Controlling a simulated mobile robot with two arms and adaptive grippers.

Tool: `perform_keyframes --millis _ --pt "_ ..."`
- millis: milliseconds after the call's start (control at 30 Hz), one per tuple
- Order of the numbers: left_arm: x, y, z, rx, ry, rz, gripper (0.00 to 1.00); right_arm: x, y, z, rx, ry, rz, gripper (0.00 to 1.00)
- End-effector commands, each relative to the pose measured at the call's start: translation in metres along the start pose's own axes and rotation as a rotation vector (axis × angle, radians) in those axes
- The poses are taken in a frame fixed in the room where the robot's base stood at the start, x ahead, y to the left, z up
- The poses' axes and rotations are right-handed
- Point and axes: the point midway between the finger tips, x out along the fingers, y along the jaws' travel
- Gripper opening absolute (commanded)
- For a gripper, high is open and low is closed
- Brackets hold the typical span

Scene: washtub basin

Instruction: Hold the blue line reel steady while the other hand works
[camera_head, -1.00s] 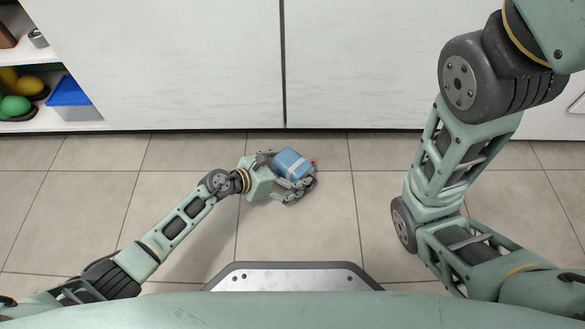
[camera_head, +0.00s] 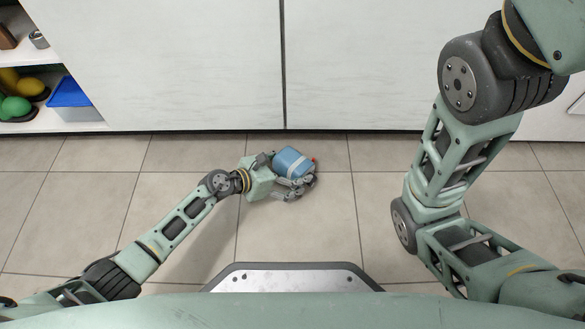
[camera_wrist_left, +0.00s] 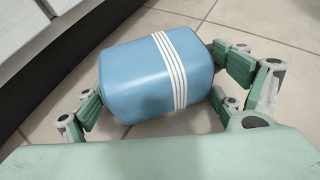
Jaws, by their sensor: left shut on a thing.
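The blue line reel (camera_head: 291,160) is a rounded blue body with white line wound around it. It is low over the floor tiles in front of the white cabinet doors; I cannot tell if it touches the floor. My left gripper (camera_head: 290,177) is shut on it. In the left wrist view the reel (camera_wrist_left: 135,75) lies between the green-padded fingers of my left gripper (camera_wrist_left: 160,95), with fingers on both sides. A small red part shows at the reel's right end in the head view. My right arm shows at the right, but its gripper is out of view.
White cabinet doors (camera_head: 370,65) stand just behind the reel. At the far left, an open shelf holds a blue-lidded box (camera_head: 72,97) and green (camera_head: 14,106) and yellow items. The tiled floor (camera_head: 340,230) is clear around the reel.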

Motion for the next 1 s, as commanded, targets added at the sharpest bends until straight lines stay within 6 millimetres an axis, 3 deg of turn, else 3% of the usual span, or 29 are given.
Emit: perform_keyframes --millis 33,167,200,333,767,1000 --pt "0.0 -0.001 -0.01 0.003 0.017 -0.002 0.72 -0.001 0.0 0.0 0.0 0.0 0.0 0.82" --pt "0.0 -0.002 -0.011 0.004 0.018 -0.002 0.72 -0.001 0.0 0.0 0.0 0.0 0.0 0.82" --pt "0.0 -0.002 -0.011 0.004 0.018 -0.002 0.89 -0.001 0.0 0.0 0.0 0.0 0.001 0.82" --pt "0.0 -0.002 -0.01 0.003 0.017 -0.003 1.0 -0.001 0.001 0.0 0.001 0.0 0.005 0.82" --pt "-0.001 -0.001 -0.005 0.001 0.008 -0.001 1.0 0.0 0.0 0.0 0.0 0.001 0.001 0.82" --pt "-0.029 0.0 -0.005 0.004 0.009 -0.001 1.0 0.0 0.0 0.0 0.0 0.001 0.001 0.82"
